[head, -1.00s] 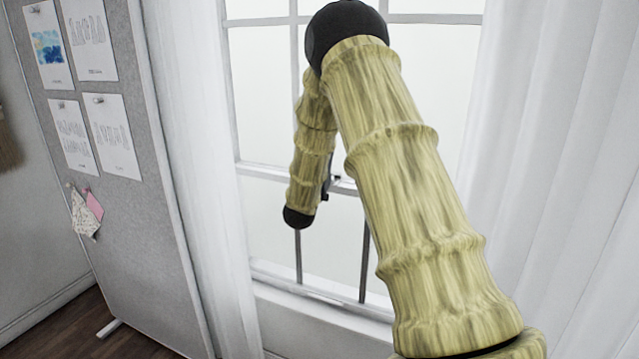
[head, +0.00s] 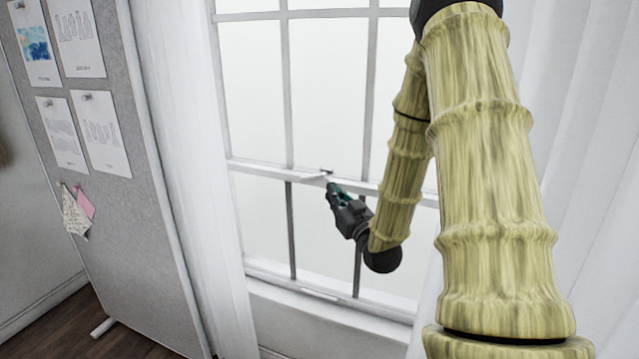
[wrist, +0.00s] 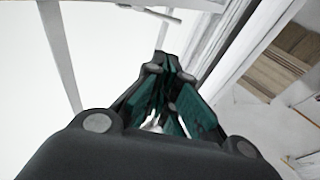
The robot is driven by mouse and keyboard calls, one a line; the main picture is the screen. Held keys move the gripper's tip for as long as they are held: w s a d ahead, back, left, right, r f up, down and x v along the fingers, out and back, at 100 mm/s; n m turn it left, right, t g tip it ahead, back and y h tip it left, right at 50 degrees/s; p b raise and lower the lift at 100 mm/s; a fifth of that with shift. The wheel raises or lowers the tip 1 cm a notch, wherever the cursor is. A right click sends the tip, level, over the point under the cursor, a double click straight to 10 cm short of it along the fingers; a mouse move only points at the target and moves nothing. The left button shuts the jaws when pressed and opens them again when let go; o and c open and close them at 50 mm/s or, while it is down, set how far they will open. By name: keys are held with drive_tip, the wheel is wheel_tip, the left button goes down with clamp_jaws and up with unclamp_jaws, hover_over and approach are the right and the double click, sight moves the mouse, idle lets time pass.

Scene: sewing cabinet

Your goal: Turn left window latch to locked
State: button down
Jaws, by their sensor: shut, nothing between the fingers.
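The window latch (head: 326,172) is a small grey piece on the middle rail of the window. In the wrist view a thin pale bar, which looks like the latch lever (wrist: 150,12), lies at the top, beyond my fingertips. My gripper (head: 331,186) is black with green finger pads and points up and left toward the rail. Its tips are just below the latch; I cannot tell whether they touch it. In the wrist view my gripper (wrist: 162,60) is shut with nothing between the fingers. The latch's exact angle is too small to tell.
The window (head: 330,90) has several panes with thin bars. White curtains (head: 185,170) hang at both sides. A grey pinboard (head: 130,200) with papers stands at the left. The sill (head: 330,312) below is clear. My arm covers the right part of the window.

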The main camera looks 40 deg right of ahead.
sight(308, 177)
drive_tip(key=p+x, duration=0.1)
drive_tip(key=x, duration=0.3)
drive_tip(key=f+p+x, duration=0.1)
drive_tip(key=x, duration=0.3)
drive_tip(key=f+p+x, duration=0.1)
drive_tip(key=x, duration=0.3)
drive_tip(key=shift+w+a+f, duration=0.15)
drive_tip(key=shift+w+f, duration=0.05)
drive_tip(key=shift+w, duration=0.35)
drive_tip(key=shift+a, duration=0.1)
drive_tip(key=shift+w, duration=0.1)
drive_tip(key=shift+w+f+b, duration=0.25)
drive_tip(key=shift+w+b, duration=0.1)
drive_tip(key=shift+w, duration=0.2)
drive_tip(key=shift+r, duration=0.15)
